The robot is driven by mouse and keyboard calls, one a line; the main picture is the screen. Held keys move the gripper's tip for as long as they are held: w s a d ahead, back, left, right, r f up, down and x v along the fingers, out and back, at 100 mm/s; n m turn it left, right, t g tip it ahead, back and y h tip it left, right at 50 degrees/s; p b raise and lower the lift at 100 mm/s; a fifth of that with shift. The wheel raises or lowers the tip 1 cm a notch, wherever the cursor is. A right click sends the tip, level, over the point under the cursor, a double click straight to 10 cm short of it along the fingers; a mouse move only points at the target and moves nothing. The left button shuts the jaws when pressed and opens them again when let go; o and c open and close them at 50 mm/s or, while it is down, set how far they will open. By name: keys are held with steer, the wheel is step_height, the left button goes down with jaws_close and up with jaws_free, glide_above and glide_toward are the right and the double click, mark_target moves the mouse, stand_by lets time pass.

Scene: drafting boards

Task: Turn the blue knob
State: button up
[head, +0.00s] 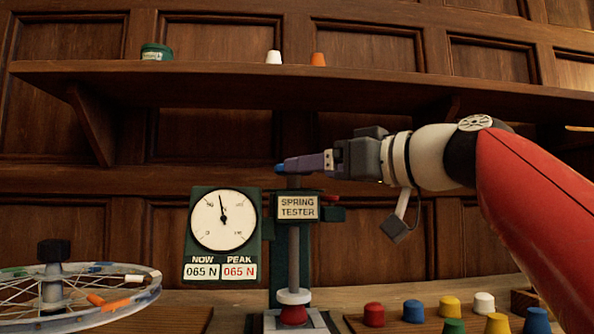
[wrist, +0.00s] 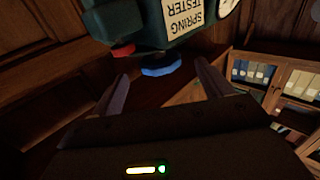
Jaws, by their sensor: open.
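The spring tester (head: 298,208) is a dark green stand with a dial and a label. Its blue knob (head: 281,168) sits on top, mostly hidden by my fingers in the head view. In the wrist view the blue knob (wrist: 160,68) is a blue disc against the tester's body, which appears upside down. My gripper (head: 300,163) reaches in from the right at the knob's height. Its two fingers (wrist: 163,80) are apart, with the knob between and slightly beyond their tips. I see no contact with the knob.
A round dial (head: 223,220) above readouts of 065 N stands left of the column. A red part (head: 332,199) sticks out at the tester's right. A spoked wheel (head: 85,290) lies at left. Several coloured caps, including a blue cap (head: 413,311), stand at right. A shelf (head: 200,80) runs above.

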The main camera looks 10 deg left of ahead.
mark_target(296, 175)
steer(key=p+x, duration=0.1)
steer(key=x, duration=0.4)
steer(key=shift+w+a, duration=0.1)
steer(key=shift+a, duration=0.1)
steer(key=c, duration=1)
steer(key=shift+m+t+h, duration=0.5)
steer(key=shift+m+t, duration=0.1)
steer(key=shift+t, duration=0.2)
steer(key=o, duration=1)
